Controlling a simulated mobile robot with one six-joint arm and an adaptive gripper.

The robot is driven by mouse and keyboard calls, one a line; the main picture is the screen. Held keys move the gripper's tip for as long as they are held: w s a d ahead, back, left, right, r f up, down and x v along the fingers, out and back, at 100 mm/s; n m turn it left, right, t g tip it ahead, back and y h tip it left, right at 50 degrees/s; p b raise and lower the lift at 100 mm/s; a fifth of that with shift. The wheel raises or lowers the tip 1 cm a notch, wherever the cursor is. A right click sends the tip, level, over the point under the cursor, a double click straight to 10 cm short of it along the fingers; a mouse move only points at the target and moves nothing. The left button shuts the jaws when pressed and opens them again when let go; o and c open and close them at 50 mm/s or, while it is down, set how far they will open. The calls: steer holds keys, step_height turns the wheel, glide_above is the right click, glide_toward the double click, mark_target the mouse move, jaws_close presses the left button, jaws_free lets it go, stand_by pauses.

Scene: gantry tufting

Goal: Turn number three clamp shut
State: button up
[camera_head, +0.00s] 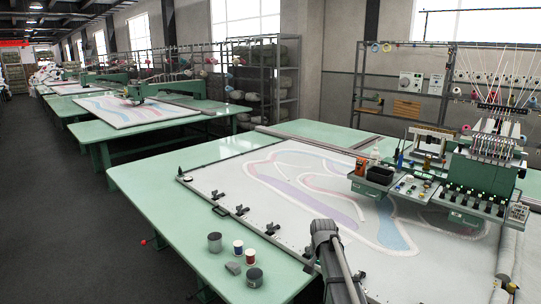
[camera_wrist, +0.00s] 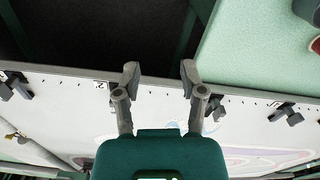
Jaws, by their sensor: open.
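Several dark clamps sit along the near edge of the white tufting frame, among them one clamp (camera_head: 242,210) and another clamp (camera_head: 272,228). In the wrist view one clamp (camera_wrist: 14,86) is at far left, one clamp (camera_wrist: 213,108) is partly hidden by my right finger, and one clamp (camera_wrist: 287,112) is farther right. A small label (camera_wrist: 100,86), seemingly a 2, is left of my gripper. I cannot read a 3, nor tell which clamps are open. My gripper (camera_wrist: 159,72) is open and empty over the frame edge, its fingers spread; the head view does not clearly show it.
The frame (camera_head: 205,178) lies on a green table (camera_head: 150,180). A tufting machine (camera_head: 485,170) stands at the right. Dark floor (camera_head: 70,220) is free at left.

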steer(key=s+f+n+b, duration=0.2)
steer(key=s+n, duration=0.1)
steer(key=s, duration=0.7)
steer(key=s+f+n+b, duration=0.3)
steer(key=s, duration=0.8)
steer(key=shift+s+f, duration=0.2)
steer(key=shift+f, duration=0.15)
